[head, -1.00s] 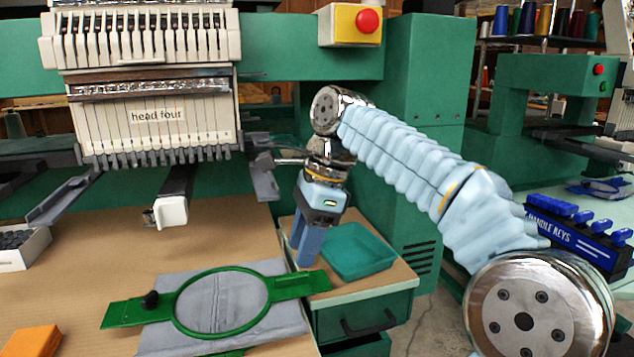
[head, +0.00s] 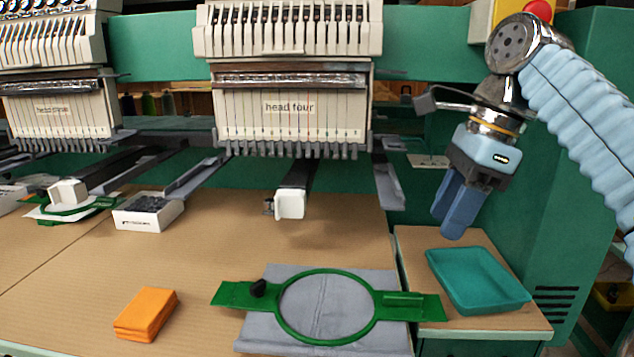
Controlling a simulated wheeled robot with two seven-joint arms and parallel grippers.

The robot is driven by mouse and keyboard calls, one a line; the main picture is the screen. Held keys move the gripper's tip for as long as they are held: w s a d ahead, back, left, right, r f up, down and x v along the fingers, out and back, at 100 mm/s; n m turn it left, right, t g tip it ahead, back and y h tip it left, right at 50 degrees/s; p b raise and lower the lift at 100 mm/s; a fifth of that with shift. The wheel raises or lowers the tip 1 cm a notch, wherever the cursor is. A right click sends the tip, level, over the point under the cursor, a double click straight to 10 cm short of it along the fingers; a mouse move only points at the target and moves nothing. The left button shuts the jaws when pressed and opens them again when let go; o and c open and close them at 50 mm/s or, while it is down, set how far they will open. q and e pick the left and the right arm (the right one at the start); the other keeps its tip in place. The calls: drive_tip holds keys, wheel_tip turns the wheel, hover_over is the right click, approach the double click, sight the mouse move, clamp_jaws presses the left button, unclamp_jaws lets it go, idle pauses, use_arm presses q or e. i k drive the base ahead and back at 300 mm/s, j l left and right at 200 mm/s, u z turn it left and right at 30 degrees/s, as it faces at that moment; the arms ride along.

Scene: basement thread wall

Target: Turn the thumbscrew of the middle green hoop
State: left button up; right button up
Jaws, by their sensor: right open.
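A green hoop (head: 281,325) with side arms lies flat on grey cloth (head: 262,333) at the front of the table. I cannot tell from this view alone which hoop is the middle one. My right gripper (head: 455,215) is open and empty, fingers pointing down, above and behind the teal tray, well to the right of the thumbscrew. My left gripper is not in view.
A teal tray (head: 507,302) sits on the side cabinet. Orange folded cloths (head: 146,314) lie left of the near hoop. A white box (head: 146,222) of dark pieces stands further back. The head four machine (head: 290,118) overhangs the table. The tabletop between them is clear.

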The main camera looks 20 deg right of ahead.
sight(256, 289)
drive_tip(key=k, duration=1.5)
